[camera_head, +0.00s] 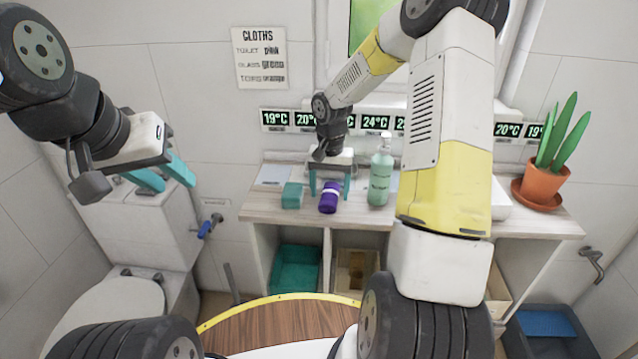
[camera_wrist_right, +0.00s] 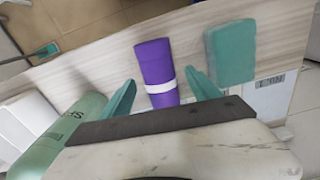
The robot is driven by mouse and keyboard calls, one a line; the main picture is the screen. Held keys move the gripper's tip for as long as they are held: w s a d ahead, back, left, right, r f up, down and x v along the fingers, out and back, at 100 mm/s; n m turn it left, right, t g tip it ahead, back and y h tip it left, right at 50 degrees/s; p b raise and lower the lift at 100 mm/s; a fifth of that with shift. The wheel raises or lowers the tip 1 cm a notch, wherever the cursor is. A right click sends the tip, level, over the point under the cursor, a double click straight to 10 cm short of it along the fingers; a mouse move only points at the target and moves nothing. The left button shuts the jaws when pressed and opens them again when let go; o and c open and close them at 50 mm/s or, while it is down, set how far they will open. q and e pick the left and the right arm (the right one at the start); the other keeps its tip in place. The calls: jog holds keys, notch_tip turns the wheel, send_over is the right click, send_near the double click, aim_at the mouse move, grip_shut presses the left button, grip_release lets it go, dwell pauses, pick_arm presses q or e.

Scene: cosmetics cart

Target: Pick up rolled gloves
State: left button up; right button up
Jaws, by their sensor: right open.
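The rolled gloves (camera_head: 328,197) are a purple roll with a white band, lying on the wooden cart top. In the right wrist view the roll (camera_wrist_right: 153,62) lies between the open teal fingers, its banded end close to the gripper body. My right gripper (camera_head: 329,184) is open above the cart top, with its fingers on either side of the roll; the right wrist view shows the fingers (camera_wrist_right: 163,95) apart from it. I cannot tell the height gap exactly. My left gripper (camera_head: 168,178) is open and empty at the left, in front of the toilet.
A teal block (camera_head: 292,195) lies just left of the roll, near one finger. A green pump bottle (camera_head: 381,174) stands close on the right. A potted plant (camera_head: 543,184) stands at the right end. Open bins (camera_head: 296,271) sit below the cart top (camera_head: 262,207).

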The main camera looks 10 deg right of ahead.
jog(key=shift+f, duration=0.55)
jog(key=c, duration=1.5)
